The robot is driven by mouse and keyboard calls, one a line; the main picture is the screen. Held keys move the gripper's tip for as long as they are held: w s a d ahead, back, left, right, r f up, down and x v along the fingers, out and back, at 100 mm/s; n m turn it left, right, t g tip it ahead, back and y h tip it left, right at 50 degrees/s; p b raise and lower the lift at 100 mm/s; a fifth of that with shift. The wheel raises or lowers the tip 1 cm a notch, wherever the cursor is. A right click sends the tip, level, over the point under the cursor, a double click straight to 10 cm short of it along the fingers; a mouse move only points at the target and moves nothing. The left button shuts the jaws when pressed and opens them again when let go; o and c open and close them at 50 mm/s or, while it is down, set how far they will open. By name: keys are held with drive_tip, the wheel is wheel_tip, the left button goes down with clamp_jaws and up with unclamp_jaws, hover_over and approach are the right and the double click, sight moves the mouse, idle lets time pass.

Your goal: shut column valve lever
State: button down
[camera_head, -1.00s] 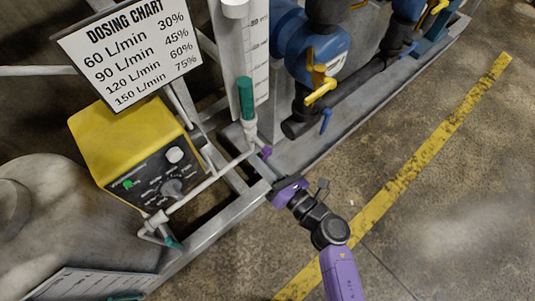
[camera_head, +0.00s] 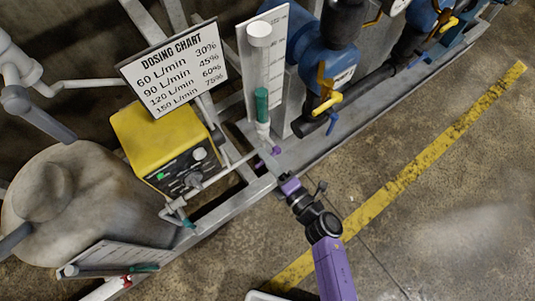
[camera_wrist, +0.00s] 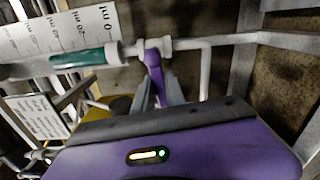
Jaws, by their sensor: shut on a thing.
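The column valve lever is a small purple handle (camera_wrist: 154,70) on a white valve at the bottom of the clear column. In the wrist view it stands roughly upright between my two grey fingers. My gripper (camera_wrist: 157,93) is shut on its lower part. In the head view the lever (camera_head: 276,151) is a small purple spot below the column, and my gripper's purple body (camera_head: 290,186) is close to it at the frame's edge. The fingers are too small there to tell apart. The column's green liquid (camera_wrist: 78,58) shows beside the valve in the wrist view.
A yellow dosing pump (camera_head: 160,145) stands left of the column under a dosing chart sign (camera_head: 172,65). White pipes (camera_wrist: 205,70) run close by the valve. A blue pump with a yellow lever (camera_head: 327,103) stands to the right. The floor at right is clear.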

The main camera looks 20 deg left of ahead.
drive_tip(key=shift+r+m+p, duration=0.2)
drive_tip(key=shift+m+p, duration=0.15)
drive_tip(key=shift+m, duration=0.25)
drive_tip(key=c, duration=1.4)
unclamp_jaws()
drive_tip(key=shift+p+v, duration=0.75)
drive_tip(key=shift+v, duration=3.2)
drive_tip(key=shift+m, duration=0.3)
